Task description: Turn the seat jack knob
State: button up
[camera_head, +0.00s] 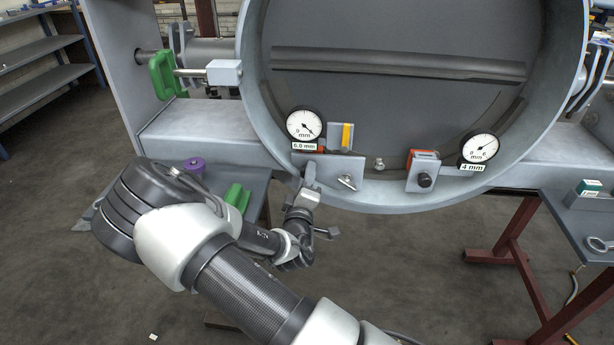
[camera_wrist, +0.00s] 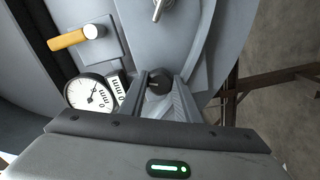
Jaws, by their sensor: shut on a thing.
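My gripper (camera_head: 308,178) is at the lower left of the big ring (camera_head: 262,120), below the dial gauge (camera_head: 303,125) marked 6.0 mm. In the wrist view my gripper (camera_wrist: 160,92) is shut on a small black seat jack knob (camera_wrist: 158,81), which sits between the fingertips. In the head view the gripper hides this knob. The gauge also shows in the wrist view (camera_wrist: 92,96), sideways. A second black knob (camera_head: 425,180) sits on a block at the right, beside a gauge (camera_head: 480,148) marked 4 mm.
A yellow handle (camera_head: 346,137) on a plate and a silver T-handle (camera_head: 347,183) lie close to my gripper's right. A green clamp (camera_head: 163,75) is at the upper left. A purple round thing (camera_head: 194,165) and a green block (camera_head: 238,197) sit on a low shelf beside my arm.

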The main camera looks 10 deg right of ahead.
jog(key=shift+n, duration=2.2)
jog(key=o, duration=1)
jog(key=shift+o, duration=0.2)
jog(key=shift+s+a+f, duration=0.1)
jog(key=shift+s+f, duration=0.1)
